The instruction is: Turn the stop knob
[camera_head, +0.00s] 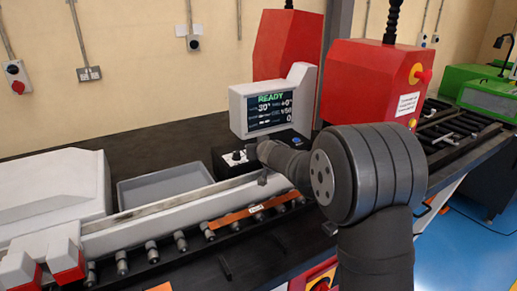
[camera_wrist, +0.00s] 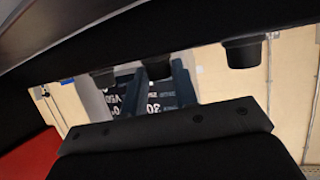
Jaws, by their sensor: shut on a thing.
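A black control box (camera_head: 222,166) stands below the display, with a small light-marked control (camera_head: 237,156) on its left part. My gripper (camera_head: 254,151) reaches in from the right, its fingertips at the top of this box. In the wrist view, my two fingers (camera_wrist: 166,72) are close together with a dark knob between them, mostly hidden. I take it to be the stop knob, but its label does not show. Two other dark cylindrical knobs stand apart from the fingers, one on the right (camera_wrist: 241,52) and one on the left (camera_wrist: 103,78).
The display (camera_head: 272,112) reads READY and stands just behind the box. A grey tray (camera_head: 165,186) lies to the left. A copper-coloured bar (camera_head: 232,219) lies along the rollers in front. Red machine housings (camera_head: 362,80) stand close behind my arm.

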